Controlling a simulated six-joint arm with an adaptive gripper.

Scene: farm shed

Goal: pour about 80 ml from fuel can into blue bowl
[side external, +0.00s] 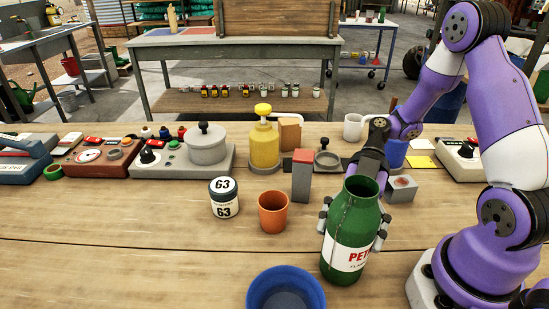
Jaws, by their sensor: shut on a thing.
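The fuel can (342,243) is a green, open-topped vessel with a white label reading "PET…", in the side external view right of centre. My gripper (351,227) is shut on the fuel can from behind, with its fingertips showing on both sides. The can looks close to upright, leaning slightly. Whether it touches the table or hangs just above it I cannot tell. The blue bowl (258,291) stands at the front, left of the can and apart from it, cut by the bottom edge. Its visible inside looks empty. The contents of the can are hidden.
An orange cup (273,212), a jar marked 63 (224,198) and a grey block with a red top (302,176) stand behind the bowl. A yellow pump bottle (264,140) and a pot on a hotplate (206,144) are farther back. The front left table is clear.

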